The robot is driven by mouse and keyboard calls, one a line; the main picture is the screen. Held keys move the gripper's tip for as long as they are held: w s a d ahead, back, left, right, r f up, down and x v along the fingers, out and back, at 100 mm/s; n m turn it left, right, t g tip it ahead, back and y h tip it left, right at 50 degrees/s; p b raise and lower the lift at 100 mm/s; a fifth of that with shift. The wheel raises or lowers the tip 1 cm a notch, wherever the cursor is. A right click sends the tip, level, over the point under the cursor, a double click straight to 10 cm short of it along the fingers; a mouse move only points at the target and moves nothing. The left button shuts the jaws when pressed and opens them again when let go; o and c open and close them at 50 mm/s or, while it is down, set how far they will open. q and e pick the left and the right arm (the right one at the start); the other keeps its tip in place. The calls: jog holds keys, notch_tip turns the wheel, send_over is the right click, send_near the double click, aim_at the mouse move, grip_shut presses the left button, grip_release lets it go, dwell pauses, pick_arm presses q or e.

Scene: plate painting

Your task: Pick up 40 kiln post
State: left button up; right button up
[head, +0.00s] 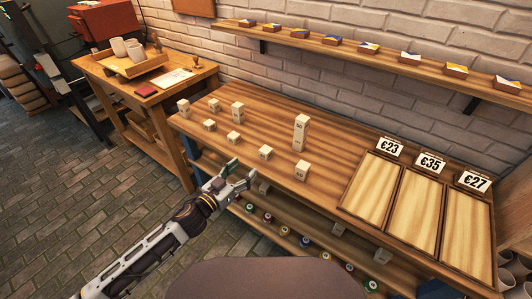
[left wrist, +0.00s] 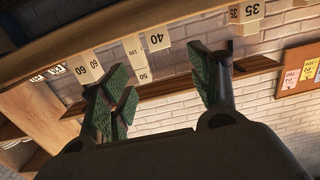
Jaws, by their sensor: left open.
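Several pale kiln posts stand on the wooden table (head: 270,125) in the head view; their numbers are too small to read surely there. In the left wrist view, where the scene looks upside down, the post marked 40 (left wrist: 156,38) is near the middle top, beyond the fingers. My left gripper (head: 243,172) is open and empty at the table's front edge, apart from the posts. Its fingers (left wrist: 163,82) show spread in the wrist view. My right gripper is out of view.
A taller post (head: 300,132) stands mid-table. Three wooden trays with price cards (head: 390,147) fill the table's right end. Small paint pots (head: 268,218) sit on a shelf below. A wall shelf (head: 350,50) holds several blocks. A side table (head: 110,75) stands at left.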

aim_at(263, 153)
pick_arm(q)
jog(key=shift+w, duration=0.2)
jog(key=shift+x, duration=4.15)
jog(key=shift+d, duration=0.1)
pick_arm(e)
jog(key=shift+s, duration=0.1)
pick_arm(q)
jog(key=shift+x, duration=1.55)
jog(key=shift+f+x, duration=0.2)
jog(key=shift+x, duration=0.85)
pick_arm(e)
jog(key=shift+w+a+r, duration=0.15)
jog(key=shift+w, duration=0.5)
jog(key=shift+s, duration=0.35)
pick_arm(q)
jog(key=c, duration=1.2)
jog(key=shift+r, duration=0.2)
